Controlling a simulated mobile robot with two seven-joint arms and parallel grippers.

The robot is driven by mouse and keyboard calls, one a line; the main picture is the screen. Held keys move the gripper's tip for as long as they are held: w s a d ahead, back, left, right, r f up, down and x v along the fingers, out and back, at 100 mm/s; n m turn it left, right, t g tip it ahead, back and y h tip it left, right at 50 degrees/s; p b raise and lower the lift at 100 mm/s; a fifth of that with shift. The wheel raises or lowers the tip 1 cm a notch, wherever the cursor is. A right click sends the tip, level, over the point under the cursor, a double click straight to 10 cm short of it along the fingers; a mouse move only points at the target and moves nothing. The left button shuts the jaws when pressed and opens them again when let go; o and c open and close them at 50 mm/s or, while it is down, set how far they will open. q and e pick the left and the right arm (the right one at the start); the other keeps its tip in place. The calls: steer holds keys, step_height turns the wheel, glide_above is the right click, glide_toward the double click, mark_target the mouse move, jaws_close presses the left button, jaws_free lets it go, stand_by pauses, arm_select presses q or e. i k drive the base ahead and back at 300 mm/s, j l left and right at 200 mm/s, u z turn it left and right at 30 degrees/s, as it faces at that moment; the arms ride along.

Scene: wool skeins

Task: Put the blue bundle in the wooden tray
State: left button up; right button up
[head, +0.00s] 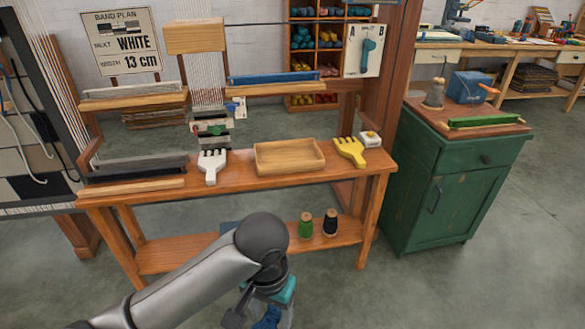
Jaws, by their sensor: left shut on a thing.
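The wooden tray (290,170) lies on the bench top, right of the middle, and looks empty. My left arm reaches in from the bottom left. Its gripper (264,312) points down at the bottom edge, in front of the bench and well below and nearer than the tray. It is shut on the blue bundle (268,319), which shows only in part; the frame edge and the gripper hide the rest. My right gripper is out of view.
On the bench (235,178), a white comb (212,166) stands left of the tray and a yellow comb (350,151) right of it. Green (306,225) and black (330,223) spools stand on the lower shelf. A green cabinet (450,190) stands at the right.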

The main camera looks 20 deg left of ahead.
mark_target(288, 160)
steer(key=i+u, duration=0.3)
steer(key=i, duration=0.4)
steer(key=i+l+u, duration=0.25)
steer(key=i, duration=0.4)
